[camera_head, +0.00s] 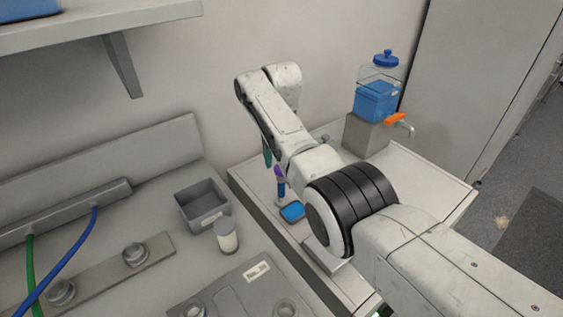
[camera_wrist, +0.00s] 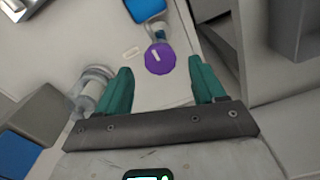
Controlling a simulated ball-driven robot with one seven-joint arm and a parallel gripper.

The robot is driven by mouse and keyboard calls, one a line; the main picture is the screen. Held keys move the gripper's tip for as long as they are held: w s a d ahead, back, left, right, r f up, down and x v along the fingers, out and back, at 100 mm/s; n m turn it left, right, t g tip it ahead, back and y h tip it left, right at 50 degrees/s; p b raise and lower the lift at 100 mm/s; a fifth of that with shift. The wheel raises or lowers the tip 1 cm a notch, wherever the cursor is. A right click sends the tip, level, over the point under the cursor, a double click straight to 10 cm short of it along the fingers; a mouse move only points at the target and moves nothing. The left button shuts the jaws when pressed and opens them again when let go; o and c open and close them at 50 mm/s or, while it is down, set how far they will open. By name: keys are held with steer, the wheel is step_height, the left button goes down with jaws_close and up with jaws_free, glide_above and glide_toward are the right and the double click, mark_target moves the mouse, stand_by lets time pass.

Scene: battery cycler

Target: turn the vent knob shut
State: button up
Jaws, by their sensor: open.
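The vent knob is a round purple knob (camera_wrist: 160,58) with a short white mark pointing nearly up the picture in the wrist view. It sits on a pale fitting and shows small and purple in the head view (camera_head: 279,171). My gripper (camera_wrist: 161,70) has two green fingers, spread open. The knob lies between and slightly beyond their tips in the picture, with clear space on both sides. I cannot tell the remaining distance in depth. In the head view one green finger (camera_head: 267,154) shows just beside the knob; my arm hides the rest.
A blue square dish (camera_head: 292,211) lies close to the knob. A clear cylinder (camera_wrist: 93,84) stands left of my fingers in the wrist view. A blue-filled tank (camera_head: 377,98) with an orange-handled tap (camera_head: 396,119) stands behind. A grey bin (camera_head: 203,208) and lidded jar (camera_head: 226,236) are left.

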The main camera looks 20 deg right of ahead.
step_height(320, 180, up, 8)
steer(key=shift+f+b, duration=0.15)
steer(key=shift+b, duration=0.15)
stand_by(0.3)
